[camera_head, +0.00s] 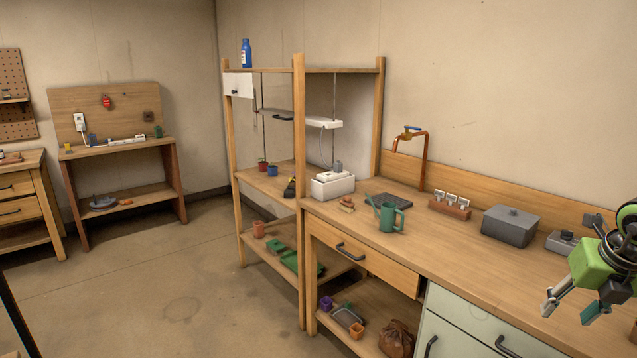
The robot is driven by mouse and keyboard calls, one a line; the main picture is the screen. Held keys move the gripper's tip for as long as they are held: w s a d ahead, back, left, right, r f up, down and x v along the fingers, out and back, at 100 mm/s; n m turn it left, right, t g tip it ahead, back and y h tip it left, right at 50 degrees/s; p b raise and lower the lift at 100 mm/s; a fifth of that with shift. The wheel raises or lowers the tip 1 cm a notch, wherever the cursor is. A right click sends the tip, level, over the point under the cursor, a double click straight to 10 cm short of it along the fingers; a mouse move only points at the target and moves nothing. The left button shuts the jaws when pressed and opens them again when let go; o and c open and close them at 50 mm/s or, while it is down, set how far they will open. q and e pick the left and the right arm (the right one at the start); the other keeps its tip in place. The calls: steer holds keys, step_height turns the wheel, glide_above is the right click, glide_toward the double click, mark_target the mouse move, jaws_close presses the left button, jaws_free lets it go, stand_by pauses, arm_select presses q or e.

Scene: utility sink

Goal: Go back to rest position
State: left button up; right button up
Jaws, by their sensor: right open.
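My right gripper (570,308) is at the right edge of the head view, a green and black body with grey fingers. Its fingers are apart and nothing is between them. It hangs above the right end of the wooden counter (460,255), in front of a small grey box (562,243). My left gripper is not in the head view.
The counter holds a green watering can (388,215), a grey lidded box (510,226), a rack with white tags (450,205) and a copper tap (423,160). A wooden shelf unit (299,180) stands to the left. The floor (170,290) at left is clear.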

steer(key=w+a+f+m+t+y, duration=0.1)
steer(key=w+a+f+y, duration=0.3)
steer(key=a+f+y, duration=0.55)
steer(key=w+a+f+m+t+y, duration=0.1)
steer(key=w+a+f+m+y, duration=0.2)
steer(key=a+f, duration=0.75)
step_height(320, 180, down, 12)
steer(key=w+a+m+t+h, duration=0.2)
steer(key=m+t, duration=0.4)
steer(key=m, duration=0.4)
steer(key=s+d+f+m+g+h, duration=0.2)
steer(key=s+d+f+m+h, duration=0.3)
steer(key=s+f, duration=0.8)
steer(key=s+f+m+g+h, duration=0.2)
steer(key=s+f+m+h, duration=0.3)
steer(key=s+f, duration=0.8)
steer(key=s+a+f+m+g, duration=0.2)
steer(key=s+f, duration=0.2)
steer(key=s, duration=0.5)
steer(key=s+a+f+m+g, duration=0.1)
steer(key=s+f, duration=0.4)
steer(key=s, duration=0.5)
steer(key=s+a+f+m+g, duration=0.2)
steer(key=s+f+g, duration=0.2)
steer(key=s, duration=0.6)
steer(key=shift+a+f+m+y, duration=0.3)
steer(key=shift+a+f+y, duration=0.05)
steer(key=shift+f, duration=0.25)
